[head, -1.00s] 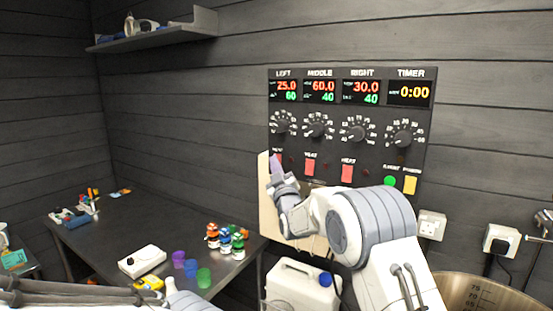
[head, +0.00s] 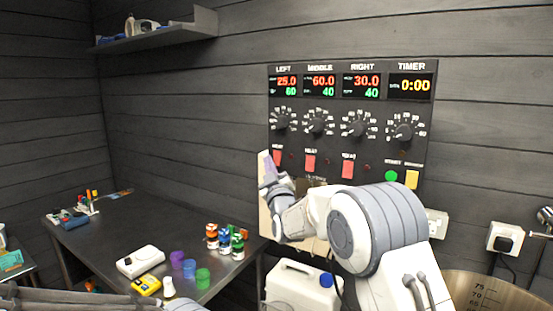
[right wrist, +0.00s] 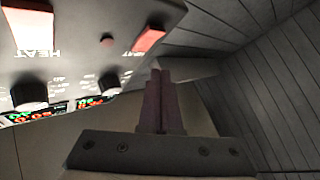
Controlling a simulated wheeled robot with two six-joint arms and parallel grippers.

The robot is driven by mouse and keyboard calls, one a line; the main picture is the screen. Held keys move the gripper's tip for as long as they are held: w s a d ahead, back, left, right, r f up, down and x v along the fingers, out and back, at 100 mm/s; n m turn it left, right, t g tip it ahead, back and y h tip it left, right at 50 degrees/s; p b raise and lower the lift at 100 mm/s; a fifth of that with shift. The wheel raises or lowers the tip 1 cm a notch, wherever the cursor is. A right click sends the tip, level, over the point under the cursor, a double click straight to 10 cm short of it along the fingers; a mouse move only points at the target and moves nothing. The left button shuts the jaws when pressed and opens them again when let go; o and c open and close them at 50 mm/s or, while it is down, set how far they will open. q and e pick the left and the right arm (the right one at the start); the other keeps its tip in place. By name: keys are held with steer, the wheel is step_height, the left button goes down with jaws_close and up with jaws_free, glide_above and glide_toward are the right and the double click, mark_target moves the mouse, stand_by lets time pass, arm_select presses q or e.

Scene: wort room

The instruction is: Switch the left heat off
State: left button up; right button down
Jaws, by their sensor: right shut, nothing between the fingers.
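The control panel (head: 330,140) is on the wall, with the left display (head: 283,86) reading 25.0 over 60. The red left heat switch (head: 278,157) sits below the left dial (head: 280,122); it shows in the right wrist view as a red rocker (right wrist: 149,40) at the panel's edge. A small dim red lamp (right wrist: 107,40) is beside it. I cannot tell which way the rocker is tipped. My right gripper (head: 266,160) is shut and empty, just left of the switch. In the right wrist view its fingers (right wrist: 163,85) appear apart from the switch. My left gripper is out of view.
The middle (head: 310,162) and right (head: 348,168) heat switches are further right, with green (head: 391,175) and yellow (head: 412,179) buttons beyond. A metal table (head: 120,225) with bottles and cups is at left; a white canister (head: 298,292) stands below the panel.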

steer(key=s, duration=0.1)
steer(key=s+a+b, duration=0.2)
steer(key=shift+f, duration=0.25)
steer(key=s+a+f+g+y, duration=0.1)
steer(key=s+a+f+g, duration=0.2)
steer(key=s+f+g, duration=0.6)
steer(key=s+a+f+g, duration=0.35)
steer(key=s+f, duration=0.35)
steer(key=s, duration=0.5)
steer(key=s+d+f+g+h, duration=0.1)
steer(key=s+d+f+g, duration=0.2)
steer(key=s, duration=0.6)
steer(key=s+d+f+m+g+h, duration=0.1)
steer(key=s+d+f+g, duration=0.2)
steer(key=s, duration=0.7)
steer(key=s+d+f+g+h, duration=0.2)
steer(key=s+d+f+g, duration=0.1)
steer(key=s, duration=0.6)
steer(key=d+f, duration=0.1)
steer(key=d, duration=0.1)
steer(key=shift+s+d+m, duration=0.3)
steer(key=shift+s+d, duration=0.05)
steer(key=shift+d, duration=0.05)
steer(key=shift+g, duration=0.25)
